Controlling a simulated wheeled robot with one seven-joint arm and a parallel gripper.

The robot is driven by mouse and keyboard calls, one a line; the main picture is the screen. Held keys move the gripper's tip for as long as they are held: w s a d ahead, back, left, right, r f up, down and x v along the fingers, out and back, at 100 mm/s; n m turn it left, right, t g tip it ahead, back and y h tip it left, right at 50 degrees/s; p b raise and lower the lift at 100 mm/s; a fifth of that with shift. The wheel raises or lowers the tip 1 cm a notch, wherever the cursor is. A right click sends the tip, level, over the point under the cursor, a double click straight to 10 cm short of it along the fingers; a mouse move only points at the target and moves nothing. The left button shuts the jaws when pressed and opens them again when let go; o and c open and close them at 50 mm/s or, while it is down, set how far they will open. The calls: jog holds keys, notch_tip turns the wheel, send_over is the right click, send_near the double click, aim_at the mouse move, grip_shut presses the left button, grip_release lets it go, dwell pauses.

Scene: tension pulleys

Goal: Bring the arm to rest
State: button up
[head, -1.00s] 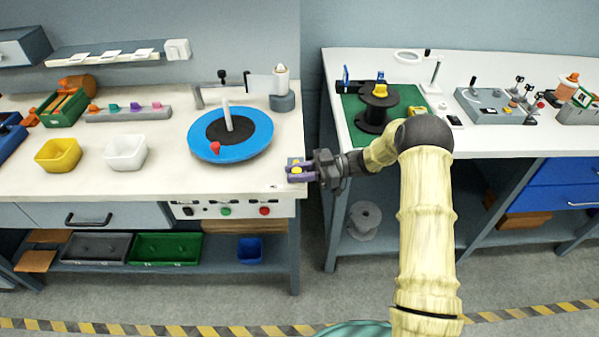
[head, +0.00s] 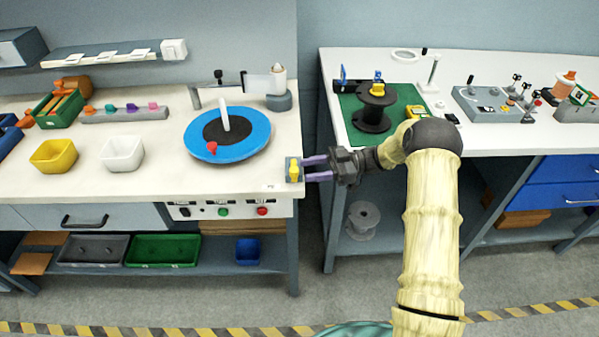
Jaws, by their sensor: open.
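My gripper (head: 317,168) is at the right edge of the left bench, over the gap between the two benches. Its two purple fingers point left and are spread apart, with nothing between them. Just left of the fingertips, a small yellow piece (head: 294,171) stands on a grey block at the bench's right edge. The fingertips look clear of it or only just beside it. My arm comes from the lower right and bends left at the elbow.
The left bench (head: 150,190) carries a blue disc (head: 256,131) with an upright white post, a white bin (head: 122,153) and a yellow bin (head: 54,155). The right bench (head: 480,145) holds a black spool (head: 372,118) on a green mat. Floor shows between the benches.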

jog(key=shift+v, duration=1.25)
